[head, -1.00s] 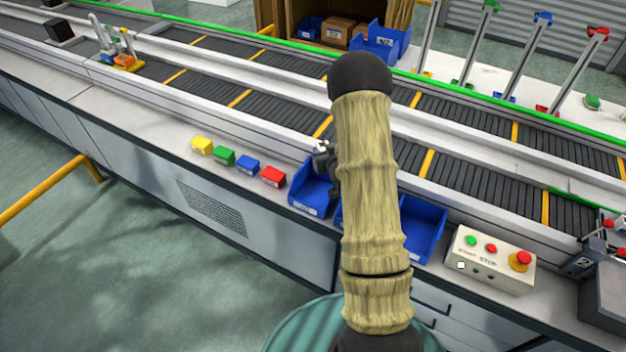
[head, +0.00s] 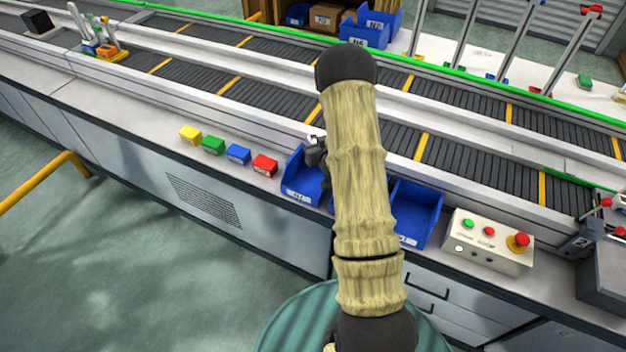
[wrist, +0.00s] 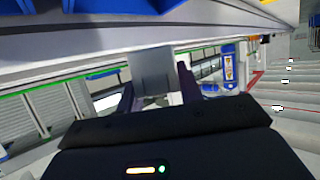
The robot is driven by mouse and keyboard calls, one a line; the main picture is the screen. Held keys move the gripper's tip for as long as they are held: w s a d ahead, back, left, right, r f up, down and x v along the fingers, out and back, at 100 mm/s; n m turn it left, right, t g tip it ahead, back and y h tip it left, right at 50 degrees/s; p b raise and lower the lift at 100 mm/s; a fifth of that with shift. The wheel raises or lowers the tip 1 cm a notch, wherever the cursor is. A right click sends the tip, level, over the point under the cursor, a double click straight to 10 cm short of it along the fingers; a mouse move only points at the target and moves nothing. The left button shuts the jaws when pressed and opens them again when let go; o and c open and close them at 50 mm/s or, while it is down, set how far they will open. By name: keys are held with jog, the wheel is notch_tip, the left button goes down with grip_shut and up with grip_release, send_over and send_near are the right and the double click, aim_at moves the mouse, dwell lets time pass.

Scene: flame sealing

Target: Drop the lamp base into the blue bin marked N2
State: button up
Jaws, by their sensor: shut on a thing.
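My gripper (wrist: 156,92) is shut on a plain grey block-like piece between its two dark fingers in the wrist view. I take this piece to be the lamp base (wrist: 152,68). In the head view my arm covers most of the gripper; only a small dark and white part shows beside the left blue bin (head: 292,190). That bin stands on the near counter with a white label that is hard to read. A right blue bin (head: 428,212) shows past my arm. Blue bins (head: 362,37) also stand beyond the conveyor, their labels too small to read surely.
Yellow, green, blue and red blocks (head: 264,165) line the counter left of the bins. A control box (head: 488,240) with buttons stands on the right. The conveyor (head: 270,85) runs behind the counter. Several slanted posts (head: 513,45) stand at the back right.

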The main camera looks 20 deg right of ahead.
jog(key=shift+a+f, duration=0.1)
jog(key=shift+f, duration=0.55)
jog(key=shift+a+f+b, duration=0.1)
jog(key=shift+f+b, duration=0.15)
jog(key=shift+b, duration=0.1)
jog(key=shift+s, duration=0.1)
jog(key=o, duration=0.8)
jog(key=shift+o, duration=1.4)
jog(key=shift+d, duration=0.25)
jog(key=shift+a, duration=0.1)
